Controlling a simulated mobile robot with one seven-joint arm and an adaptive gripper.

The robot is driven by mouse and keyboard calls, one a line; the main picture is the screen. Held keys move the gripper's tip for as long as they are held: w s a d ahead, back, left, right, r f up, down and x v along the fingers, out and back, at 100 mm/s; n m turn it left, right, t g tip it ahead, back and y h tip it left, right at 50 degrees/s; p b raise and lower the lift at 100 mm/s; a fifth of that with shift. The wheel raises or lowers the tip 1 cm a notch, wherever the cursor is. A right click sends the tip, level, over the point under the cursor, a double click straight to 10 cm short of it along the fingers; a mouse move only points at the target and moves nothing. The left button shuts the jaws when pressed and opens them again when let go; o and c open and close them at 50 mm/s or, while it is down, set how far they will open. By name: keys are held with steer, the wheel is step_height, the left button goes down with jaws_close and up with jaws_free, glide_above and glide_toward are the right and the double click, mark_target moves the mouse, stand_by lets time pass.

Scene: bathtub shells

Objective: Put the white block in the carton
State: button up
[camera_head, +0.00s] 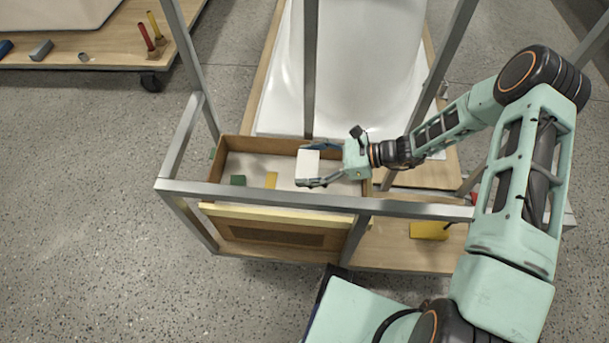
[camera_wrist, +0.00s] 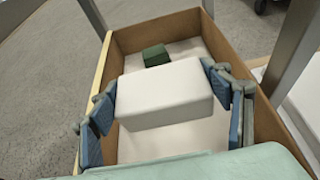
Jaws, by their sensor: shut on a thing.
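The white block (camera_head: 308,164) is held between the fingers of my gripper (camera_head: 318,165), over the right part of the open carton. In the wrist view the white block (camera_wrist: 165,93) sits between the two blue-padded fingers of my gripper (camera_wrist: 165,105), with the carton floor behind it. The brown carton (camera_head: 226,160) stands behind the grey metal rail; its wall also shows in the wrist view (camera_wrist: 235,60). I cannot tell the exact height of the block above the carton floor.
Inside the carton are a green block (camera_head: 238,180) and a yellow piece (camera_head: 271,180). Grey frame posts and a front rail (camera_head: 260,197) surround the carton. A white bathtub shell (camera_head: 355,70) lies behind. A yellow piece (camera_head: 429,230) rests on the wooden shelf at right.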

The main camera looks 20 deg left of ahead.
mark_target(306, 172)
steer(key=shift+f+b, duration=0.5)
steer(key=shift+f, duration=1.45)
steer(key=shift+f+b, duration=0.5)
steer(key=shift+f, duration=0.05)
steer(key=shift+f, duration=0.1)
steer(key=o, duration=0.8)
